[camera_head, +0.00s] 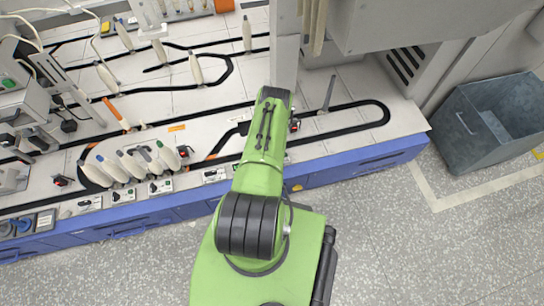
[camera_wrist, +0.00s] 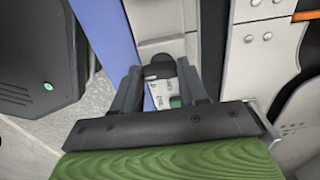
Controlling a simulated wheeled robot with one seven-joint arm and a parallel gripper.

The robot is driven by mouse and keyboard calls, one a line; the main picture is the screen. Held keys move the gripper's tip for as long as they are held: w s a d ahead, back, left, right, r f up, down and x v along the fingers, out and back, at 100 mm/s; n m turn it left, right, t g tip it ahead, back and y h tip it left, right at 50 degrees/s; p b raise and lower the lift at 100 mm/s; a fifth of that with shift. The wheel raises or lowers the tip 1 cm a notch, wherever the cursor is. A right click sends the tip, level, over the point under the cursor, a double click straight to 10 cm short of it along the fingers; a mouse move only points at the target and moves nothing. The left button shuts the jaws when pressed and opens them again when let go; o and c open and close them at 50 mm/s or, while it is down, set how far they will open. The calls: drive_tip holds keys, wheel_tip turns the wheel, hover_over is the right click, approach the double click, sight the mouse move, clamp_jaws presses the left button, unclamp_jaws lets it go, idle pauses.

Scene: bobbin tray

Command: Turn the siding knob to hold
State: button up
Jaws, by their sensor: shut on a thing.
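In the wrist view, a dark rounded knob (camera_wrist: 160,66), which I take to be the siding knob, sits between the fingertips of my gripper (camera_wrist: 159,75). The fingers are shut on it, one at each side. A small pale label plate (camera_wrist: 163,94) with dark marks shows between the fingers, too small to read. The knob's exact pointing direction cannot be told. In the head view my green arm reaches over the front edge of the bench and hides the knob and the fingertips.
The bench (camera_head: 345,150) has a blue front edge and black tracks. Several white bobbins (camera_head: 163,156) stand in a row left of my arm, with label plates (camera_head: 160,187) along the front. A grey bin (camera_head: 490,120) stands on the floor at right. A grey cabinet hangs above the bench's right part.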

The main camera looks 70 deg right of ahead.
drive_tip(key=o, duration=1.1)
drive_tip(key=shift+c, duration=0.2)
wheel_tip(320, 180, up, 16)
drive_tip(key=p, duration=0.6)
drive_tip(key=shift+f, duration=0.1)
